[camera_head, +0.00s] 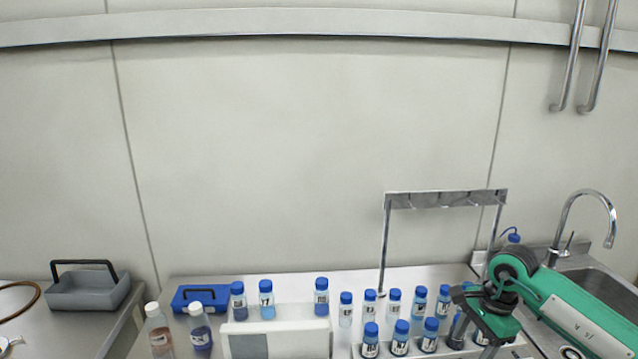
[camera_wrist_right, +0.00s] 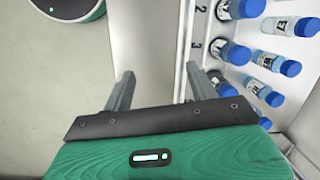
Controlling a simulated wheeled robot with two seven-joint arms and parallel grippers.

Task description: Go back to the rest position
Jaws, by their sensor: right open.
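My right gripper (camera_head: 486,330) is over the right part of the bench, close to the blue-capped vials. In the right wrist view, its two grey fingers (camera_wrist_right: 160,84) are spread apart with nothing between them. Several blue-capped vials (camera_head: 371,341) stand in rows beside and to the left of the gripper in the head view. In the right wrist view, vials (camera_wrist_right: 270,95) stand at the right in a white numbered rack (camera_wrist_right: 196,50), near the right finger. Whether the finger touches the rack is unclear. My left gripper is not in view.
A metal frame (camera_head: 445,199) rises behind the vials. A sink with a curved tap (camera_head: 585,197) is at the right. A white box (camera_head: 275,335), blue case (camera_head: 200,297), two bottles (camera_head: 158,329) and grey caddy (camera_head: 88,291) stand to the left.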

